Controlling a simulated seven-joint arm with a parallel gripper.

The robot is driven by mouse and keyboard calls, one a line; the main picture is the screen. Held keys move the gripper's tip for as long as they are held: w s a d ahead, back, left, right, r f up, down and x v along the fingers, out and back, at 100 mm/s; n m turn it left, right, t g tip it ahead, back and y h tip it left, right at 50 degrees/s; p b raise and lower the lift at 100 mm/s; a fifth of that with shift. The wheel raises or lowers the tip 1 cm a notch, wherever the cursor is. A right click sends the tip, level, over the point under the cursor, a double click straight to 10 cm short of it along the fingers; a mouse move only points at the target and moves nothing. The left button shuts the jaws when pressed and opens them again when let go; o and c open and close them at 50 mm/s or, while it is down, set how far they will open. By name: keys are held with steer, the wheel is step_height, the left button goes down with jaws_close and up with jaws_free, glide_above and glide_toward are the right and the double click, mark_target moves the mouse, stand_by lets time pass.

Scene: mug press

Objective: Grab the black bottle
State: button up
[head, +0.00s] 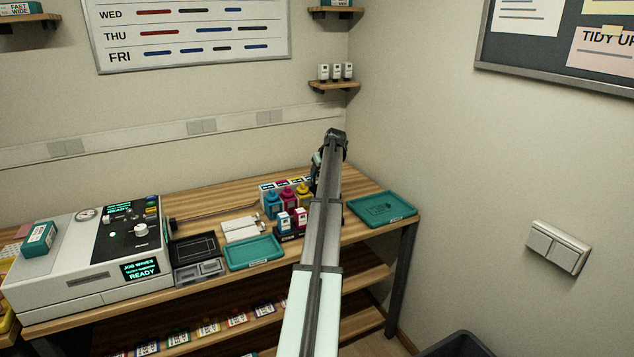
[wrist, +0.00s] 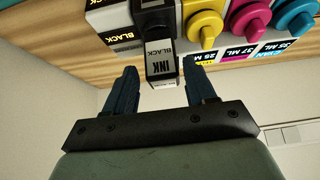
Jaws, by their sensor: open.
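The black bottle (wrist: 160,55) shows in the wrist view at the top centre, with a white label reading BLACK INK. It stands at the end of a row of ink bottles, beside the yellow one (wrist: 205,22). My gripper (wrist: 158,80) is open, with one dark blue finger on each side of the bottle's lower part in the picture. I cannot tell whether the fingers touch it. In the head view my arm covers the black bottle, and my gripper (head: 328,160) is at the right end of the bottle row.
Magenta (wrist: 251,18) and cyan (wrist: 296,20) bottles stand in the same labelled rack. Small ink boxes (head: 291,222) stand in front of it. A white press machine (head: 95,260) stands left.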

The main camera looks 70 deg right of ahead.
mark_target(317, 178)
steer(key=shift+x, duration=2.8)
steer(key=shift+w, duration=0.15)
